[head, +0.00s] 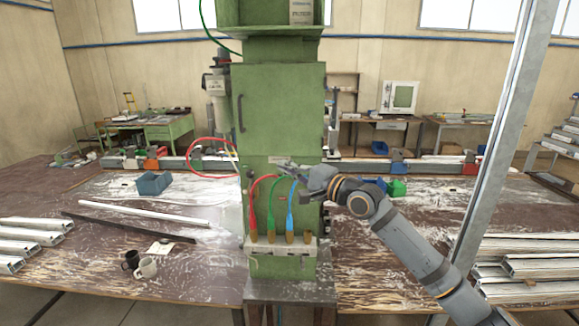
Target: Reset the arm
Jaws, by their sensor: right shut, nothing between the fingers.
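My right arm comes in from the lower right. Its gripper (287,168) is shut and empty, in front of the green machine column (280,115), just above the coloured hoses. I cannot tell whether it touches the column. My left gripper does not show in the head view.
Red, green and blue hoses (291,205) run down to brass fittings on the column. Metal profiles (30,225) lie on the left, and more profiles (530,265) are stacked on the right. A metal post (500,140) rises at right.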

